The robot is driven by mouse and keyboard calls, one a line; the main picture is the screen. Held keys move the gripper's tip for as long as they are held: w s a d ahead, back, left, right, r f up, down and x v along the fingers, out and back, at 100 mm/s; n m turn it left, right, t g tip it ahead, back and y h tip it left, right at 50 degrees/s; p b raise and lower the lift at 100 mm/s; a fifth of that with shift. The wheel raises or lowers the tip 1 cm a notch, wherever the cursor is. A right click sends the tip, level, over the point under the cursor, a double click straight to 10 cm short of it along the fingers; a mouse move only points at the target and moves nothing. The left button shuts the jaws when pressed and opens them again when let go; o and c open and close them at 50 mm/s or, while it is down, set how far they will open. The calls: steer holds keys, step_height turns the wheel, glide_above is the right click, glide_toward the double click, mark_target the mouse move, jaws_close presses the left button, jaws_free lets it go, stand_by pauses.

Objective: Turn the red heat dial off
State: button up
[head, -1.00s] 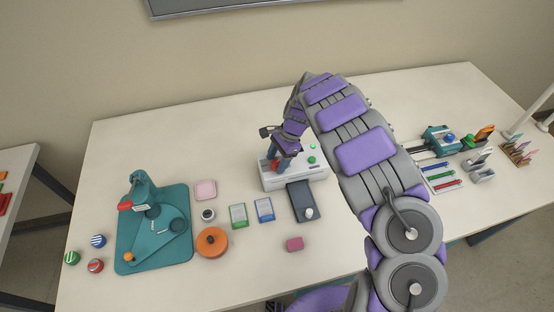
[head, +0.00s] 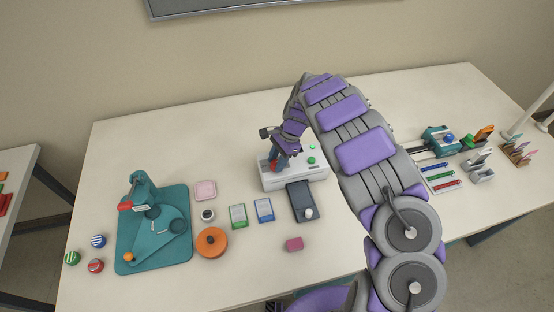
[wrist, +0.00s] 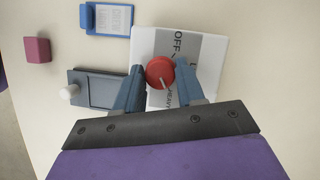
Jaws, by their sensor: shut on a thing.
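The dial's pale pointer line slants toward the lower right of that picture. My gripper (wrist: 160,78) is shut on the dial, one blue-grey finger on each side. In the head view my gripper (head: 278,162) is at the left end of the laminator (head: 295,180), and only a bit of the red dial (head: 273,166) shows.
A green button (head: 312,160) is on the laminator's right part, close to my arm. A dark grey tray with a white knob (head: 303,200) lies in front. Cards, an orange round container (head: 211,242) and a teal press (head: 155,235) stand to the left.

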steer(key=shift+w+a+r, duration=0.1)
steer(key=n+p, duration=0.2)
steer(key=n, duration=0.1)
steer(key=shift+g+h, duration=0.3)
steer(key=shift+h, duration=0.1)
steer(key=n, duration=0.2)
steer(key=n+g+h+p, duration=0.1)
steer(key=n, duration=0.1)
steer(key=shift+w+a+n, duration=0.15)
steer(key=shift+w+n, duration=0.05)
steer(key=shift+n, duration=0.2)
steer(key=n+h, duration=0.1)
steer(key=n, duration=0.2)
steer(key=n+h+p, duration=0.1)
steer(key=n+h, duration=0.1)
steer(key=n, duration=0.1)
steer(key=shift+a, duration=0.15)
steer(key=n+h+p, duration=0.1)
steer(key=n, duration=0.1)
steer(key=n+p, duration=0.1)
steer(key=n, duration=0.2)
steer(key=shift+s+a+n+t+h, duration=0.1)
steer(key=shift+s+n+t+h, duration=0.05)
steer(key=shift+n+t+h, duration=0.2)
steer(key=n+t+h+p, duration=0.1)
steer(key=n+p, duration=0.1)
steer(key=n, duration=0.2)
steer(key=shift+s, duration=0.1)
steer(key=shift+a+n+t, duration=0.1)
steer(key=shift+n+t, duration=0.15)
